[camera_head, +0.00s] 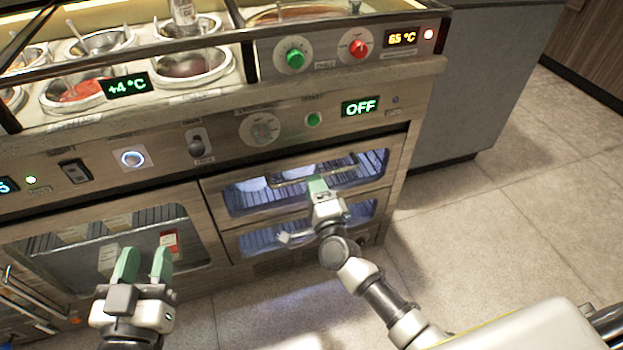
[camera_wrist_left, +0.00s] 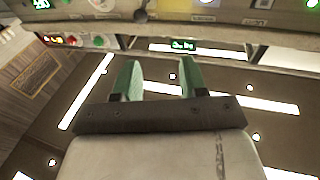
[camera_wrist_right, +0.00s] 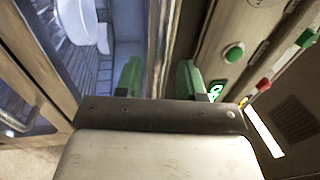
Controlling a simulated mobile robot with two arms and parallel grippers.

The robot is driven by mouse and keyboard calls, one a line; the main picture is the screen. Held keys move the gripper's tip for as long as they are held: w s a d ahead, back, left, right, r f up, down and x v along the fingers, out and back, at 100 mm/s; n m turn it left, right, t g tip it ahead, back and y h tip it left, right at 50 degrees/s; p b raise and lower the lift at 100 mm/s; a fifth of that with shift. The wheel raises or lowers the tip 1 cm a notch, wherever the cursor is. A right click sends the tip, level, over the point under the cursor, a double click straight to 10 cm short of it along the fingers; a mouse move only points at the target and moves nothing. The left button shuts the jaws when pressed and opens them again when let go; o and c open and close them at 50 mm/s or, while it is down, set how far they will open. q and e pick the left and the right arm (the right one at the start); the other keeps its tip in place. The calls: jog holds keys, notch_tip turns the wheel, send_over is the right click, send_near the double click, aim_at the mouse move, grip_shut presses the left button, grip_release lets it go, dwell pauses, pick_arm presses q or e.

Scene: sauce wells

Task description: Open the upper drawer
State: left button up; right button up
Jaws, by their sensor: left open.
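The upper drawer (camera_head: 236,200) has a glass front in a metal frame and a lit inside. It looks shut, flush with the counter front. Its bar handle (camera_head: 285,182) runs across the front. My right gripper (camera_head: 317,184) is at the middle of this handle, fingers pointing at the drawer. In the right wrist view the fingers (camera_wrist_right: 158,80) stand apart with a metal strip seen between them; I cannot tell whether they touch the handle. My left gripper (camera_head: 145,265) is open and empty, in front of the left glass door. Its fingers also show in the left wrist view (camera_wrist_left: 158,80).
A lower drawer (camera_head: 262,240) sits below the upper one. A glass door (camera_head: 195,262) is to the left. Above are a dial (camera_head: 260,129), a green button (camera_head: 313,119) and an OFF display (camera_head: 361,107). The floor (camera_head: 500,230) at right is clear.

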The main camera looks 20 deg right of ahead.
pick_arm(q)
jog(key=shift+s+d+r+t, duration=0.1)
jog(key=shift+d+r+t, duration=0.05)
jog(key=shift+r+t, duration=0.7)
pick_arm(e)
jog(key=shift+w+r, duration=0.15)
jog(key=shift+w, duration=0.65)
jog(key=shift+w+r, duration=0.15)
jog(key=shift+w, duration=0.6)
jog(key=shift+c, duration=0.2)
grip_shut()
